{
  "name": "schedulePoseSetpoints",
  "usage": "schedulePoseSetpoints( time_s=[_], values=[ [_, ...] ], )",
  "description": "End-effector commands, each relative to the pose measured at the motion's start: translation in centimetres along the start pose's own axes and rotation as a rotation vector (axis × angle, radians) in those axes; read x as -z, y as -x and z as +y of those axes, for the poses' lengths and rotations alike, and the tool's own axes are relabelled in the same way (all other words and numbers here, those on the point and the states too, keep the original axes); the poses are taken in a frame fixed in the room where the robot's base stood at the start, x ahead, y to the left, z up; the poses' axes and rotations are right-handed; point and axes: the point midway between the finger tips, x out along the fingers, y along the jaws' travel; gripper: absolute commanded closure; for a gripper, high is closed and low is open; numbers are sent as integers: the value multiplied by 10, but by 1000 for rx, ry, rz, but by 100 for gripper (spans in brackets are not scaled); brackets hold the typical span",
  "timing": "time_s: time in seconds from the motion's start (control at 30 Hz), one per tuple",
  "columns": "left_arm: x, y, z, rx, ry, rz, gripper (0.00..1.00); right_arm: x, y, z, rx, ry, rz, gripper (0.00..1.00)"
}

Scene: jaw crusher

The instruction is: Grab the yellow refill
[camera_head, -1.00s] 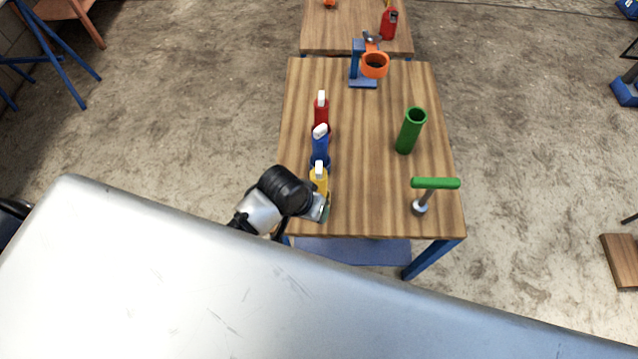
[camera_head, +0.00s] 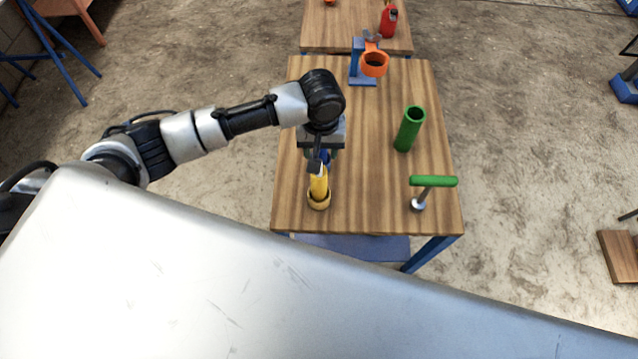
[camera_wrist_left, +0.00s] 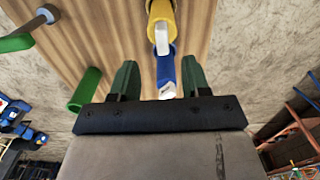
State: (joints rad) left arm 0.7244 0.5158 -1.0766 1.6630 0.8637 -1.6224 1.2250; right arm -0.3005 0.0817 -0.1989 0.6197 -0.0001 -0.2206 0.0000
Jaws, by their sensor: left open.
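The yellow refill (camera_head: 318,186) stands on the wooden table near its front left, with a yellow ring-like base. In the left wrist view the yellow refill (camera_wrist_left: 161,18) shows at the top edge with a white tip, beyond the fingers. My left gripper (camera_head: 318,152) is over the row of refills, just behind the yellow one. It is open; its two green fingers (camera_wrist_left: 158,66) show in the wrist view. The blue refill (camera_wrist_left: 165,72) shows between them, without clear contact. In the head view the blue refill is mostly hidden and the red one is hidden behind my gripper.
A blue stand with an orange ring (camera_head: 375,64) is at the back. The table's middle (camera_head: 368,170) is clear. A second table (camera_head: 345,30) lies behind.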

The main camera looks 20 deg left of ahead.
Motion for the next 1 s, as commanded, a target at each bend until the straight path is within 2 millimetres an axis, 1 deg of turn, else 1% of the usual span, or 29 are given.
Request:
schedulePoseSetpoints(
  time_s=[0.03, 0.27, 0.4, 0.5, 0.6, 0.8, 0.83, 1.0],
  values=[
    [-1, -6, 0, 1, -1, -1, 53, 0, 0, -1, 1, 0, 0, 27],
    [-2, -24, -2, 1, -2, 0, 53, 1, 4, -3, 4, -1, 1, 27],
    [-5, -46, -5, 1, -1, 0, 53, 2, 8, -4, 5, -1, 1, 27],
    [-5, -59, -4, 1, -2, 1, 53, 1, 7, -4, 5, -1, 1, 27],
    [-5, -65, -4, -1, -2, 2, 53, 2, 7, -4, 5, -1, 2, 27],
    [-5, -66, -4, -1, -3, 2, 53, 2, 7, -4, 5, 0, 2, 27],
    [-5, -66, -4, -1, -3, 2, 55, 2, 7, -4, 5, 0, 2, 27],
    [-5, -65, -4, -1, -3, 2, 81, 2, 7, -3, 4, 0, 2, 27]
  ],
)
